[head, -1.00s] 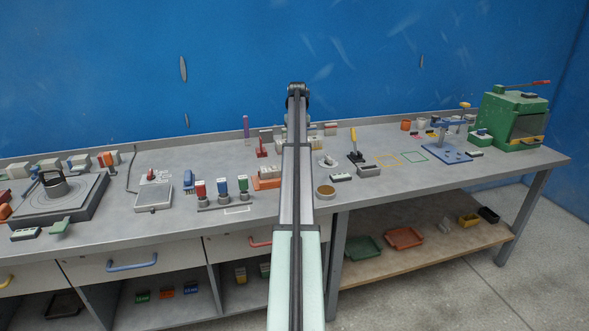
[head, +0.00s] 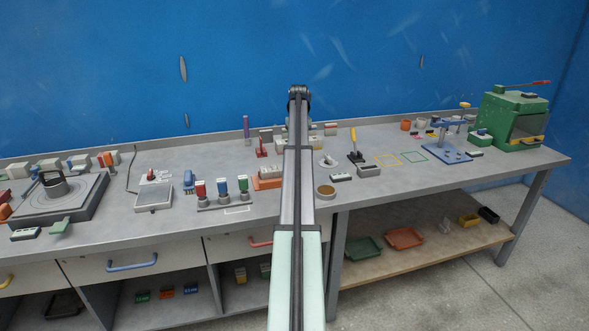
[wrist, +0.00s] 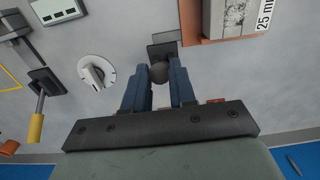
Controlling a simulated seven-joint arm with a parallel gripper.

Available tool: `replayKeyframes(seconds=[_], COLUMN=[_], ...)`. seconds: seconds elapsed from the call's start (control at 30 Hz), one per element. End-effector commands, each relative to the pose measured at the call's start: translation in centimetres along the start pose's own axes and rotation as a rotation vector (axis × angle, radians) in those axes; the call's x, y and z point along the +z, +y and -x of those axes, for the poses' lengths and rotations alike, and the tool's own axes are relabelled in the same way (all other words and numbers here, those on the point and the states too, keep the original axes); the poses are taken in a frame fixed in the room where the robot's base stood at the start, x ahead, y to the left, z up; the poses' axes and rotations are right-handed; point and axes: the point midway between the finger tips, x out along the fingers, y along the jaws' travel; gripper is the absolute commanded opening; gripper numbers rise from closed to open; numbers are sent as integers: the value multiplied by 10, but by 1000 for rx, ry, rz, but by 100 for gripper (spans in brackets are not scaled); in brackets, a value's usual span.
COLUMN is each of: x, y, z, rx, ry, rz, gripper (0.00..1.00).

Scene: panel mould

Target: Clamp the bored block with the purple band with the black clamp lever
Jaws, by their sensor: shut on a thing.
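My gripper (wrist: 160,88) shows in the wrist view with its two blue fingers shut on the dark round knob of the black clamp lever (wrist: 159,72). A dark square plate (wrist: 163,51) lies just beyond the knob. A grey block (wrist: 228,16) marked "25 mm" sits in an orange-brown holder (wrist: 192,38) at the upper right, apart from my fingers; I see no purple band on it. In the head view my arm hides my gripper and the clamp lever. The orange holder (head: 268,183) shows left of my arm.
In the wrist view a white dial (wrist: 97,73) and a yellow-handled lever (wrist: 36,128) stand to the left. In the head view a red lever (head: 262,149), a purple post (head: 246,127) and several grey blocks crowd the back.

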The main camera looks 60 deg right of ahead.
Motion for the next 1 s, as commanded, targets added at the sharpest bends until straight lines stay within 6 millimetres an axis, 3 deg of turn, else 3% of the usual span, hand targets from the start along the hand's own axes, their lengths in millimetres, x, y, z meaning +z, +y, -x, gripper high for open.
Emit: replayKeyframes(seconds=[0.63, 0.67, 0.9, 1.0], x=[10, 9, 8, 7], y=[1, 1, 1, 0], z=[-4, -3, -3, -3], rx=[2, 2, 1, 1], ry=[-4, -4, -2, -1], rz=[-2, -2, -1, -1], gripper=[0, 28, 51, 51])
